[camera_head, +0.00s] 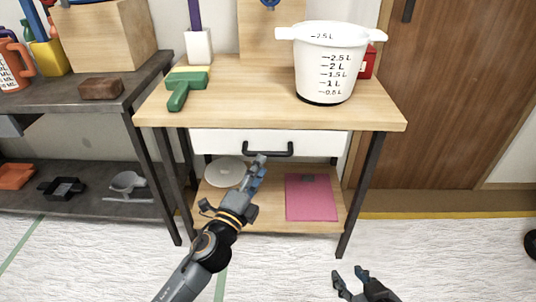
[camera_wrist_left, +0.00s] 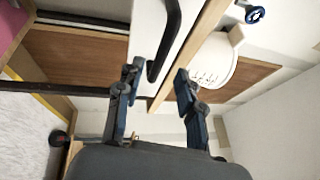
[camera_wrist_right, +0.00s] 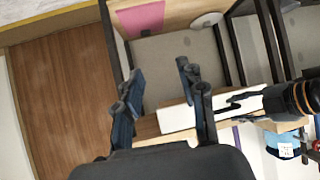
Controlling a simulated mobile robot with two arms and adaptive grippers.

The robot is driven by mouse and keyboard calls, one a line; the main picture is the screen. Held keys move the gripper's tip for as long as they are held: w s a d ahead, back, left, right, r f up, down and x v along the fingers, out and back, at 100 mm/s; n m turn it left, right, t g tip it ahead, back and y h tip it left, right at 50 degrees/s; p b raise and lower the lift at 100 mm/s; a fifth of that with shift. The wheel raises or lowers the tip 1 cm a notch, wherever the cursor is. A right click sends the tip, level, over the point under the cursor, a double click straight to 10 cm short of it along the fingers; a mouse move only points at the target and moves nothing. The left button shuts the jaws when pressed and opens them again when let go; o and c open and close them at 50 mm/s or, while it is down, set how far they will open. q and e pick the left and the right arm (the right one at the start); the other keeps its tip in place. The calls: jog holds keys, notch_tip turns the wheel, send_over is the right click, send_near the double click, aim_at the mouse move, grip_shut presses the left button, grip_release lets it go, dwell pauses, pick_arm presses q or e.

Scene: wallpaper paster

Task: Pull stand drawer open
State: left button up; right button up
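The stand (camera_head: 160,107) has a light wooden top, dark legs and a white drawer (camera_head: 220,142) under the top. The drawer front looks flush with the stand. Its black bar handle (camera_head: 268,153) is at the middle of the front. My left gripper (camera_head: 250,172) is just in front of and below the handle, toward its left end. In the left wrist view the handle (camera_wrist_left: 170,38) lies ahead between the open, empty fingers (camera_wrist_left: 158,84). My right gripper (camera_head: 352,276) is low at the front right, away from the drawer. In the right wrist view its fingers (camera_wrist_right: 160,80) are apart and empty.
A white measuring bucket (camera_head: 325,65) and a green tool (camera_head: 186,91) stand on the stand's top. Below are a pink scale (camera_head: 311,198) and a white plate (camera_head: 226,172). A dark shelf (camera_head: 60,100) is at left, a brown door (camera_head: 450,90) at right. The floor in front is clear.

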aim_at(268, 154)
pick_arm(q)
jog(key=shift+b+x, duration=0.3)
jog(key=shift+x, duration=2.7)
pick_arm(e)
jog(key=shift+w+a+r+t+y, duration=0.15)
jog(key=shift+w+a+r+t, duration=0.1)
jog(key=shift+w+r+t, duration=0.3)
jog(key=shift+w+a+r+t+y, duration=0.2)
jog(key=shift+w+r+t, duration=0.2)
jog(key=shift+r, duration=0.2)
pick_arm(q)
jog(key=shift+c, duration=0.4)
grip_shut()
